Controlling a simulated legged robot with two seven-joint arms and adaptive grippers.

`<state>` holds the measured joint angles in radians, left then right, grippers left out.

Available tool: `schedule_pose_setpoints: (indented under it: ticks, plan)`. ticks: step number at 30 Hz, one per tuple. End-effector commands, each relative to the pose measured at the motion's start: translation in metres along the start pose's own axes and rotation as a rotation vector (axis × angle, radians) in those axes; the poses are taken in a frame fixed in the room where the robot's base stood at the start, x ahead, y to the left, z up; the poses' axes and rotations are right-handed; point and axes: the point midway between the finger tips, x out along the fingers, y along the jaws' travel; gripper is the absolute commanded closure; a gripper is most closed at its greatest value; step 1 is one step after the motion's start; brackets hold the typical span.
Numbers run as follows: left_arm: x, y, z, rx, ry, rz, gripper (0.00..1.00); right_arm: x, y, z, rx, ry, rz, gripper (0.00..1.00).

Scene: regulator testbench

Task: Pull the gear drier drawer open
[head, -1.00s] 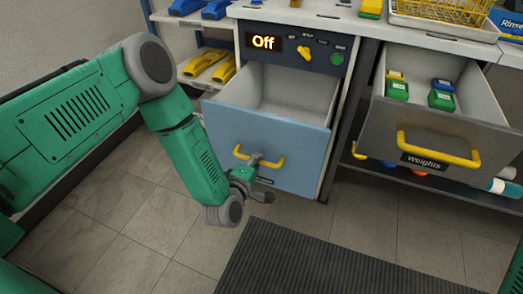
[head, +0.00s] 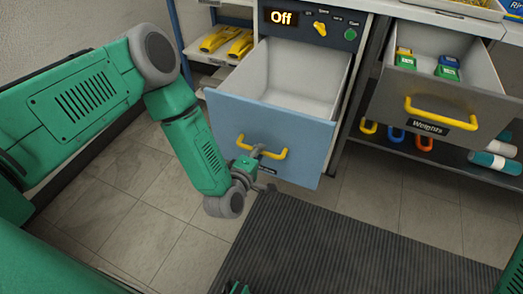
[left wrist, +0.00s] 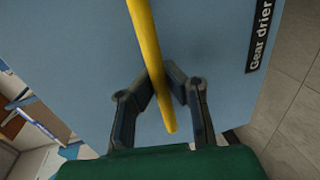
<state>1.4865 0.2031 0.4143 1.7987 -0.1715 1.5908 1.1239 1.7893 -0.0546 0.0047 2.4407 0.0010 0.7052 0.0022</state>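The gear drier drawer (head: 268,125) has a blue front and stands open, its pale empty inside showing in the head view. Its front also shows in the left wrist view (left wrist: 215,45), with part of a "Gear drier" label. A yellow bar handle (head: 280,154) crosses the front and runs between my fingers in the left wrist view (left wrist: 146,35). My left gripper (head: 258,153) is at the handle, and its two fingertips (left wrist: 157,75) close in on the bar from both sides.
The grey Weights drawer (head: 386,100) stands open at the right, with several small blocks inside. A control panel (head: 345,18) reading "Off" is above the blue drawer. A dark ribbed mat (head: 330,240) lies on the floor in front. Shelves with yellow items (head: 228,42) are at the left.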

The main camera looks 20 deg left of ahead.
Motion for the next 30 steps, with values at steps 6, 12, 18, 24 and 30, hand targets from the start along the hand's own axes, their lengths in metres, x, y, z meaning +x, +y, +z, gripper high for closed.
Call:
schedule_pose_setpoints:
  ticks: [6,12,18,24,30]
  plan:
    - [0.0,-0.002,-0.007,0.005,0.016,-0.002,0.67,0.0,0.0,0.0,0.0,0.0,0.0,1.0]
    - [0.0,0.0,-0.003,0.006,0.01,-0.001,0.67,0.0,0.0,0.0,0.0,0.0,0.0,1.0]
    - [-0.01,-0.001,-0.002,0.005,0.008,-0.004,0.67,-0.001,0.0,0.002,0.0,0.002,0.0,1.0]
    - [-0.047,-0.002,-0.003,0.003,0.008,-0.007,0.67,-0.001,0.0,0.002,0.0,0.002,0.0,1.0]
    - [-0.089,-0.003,-0.005,0.002,0.009,-0.007,0.67,-0.001,0.0,0.001,0.0,0.003,0.0,1.0]
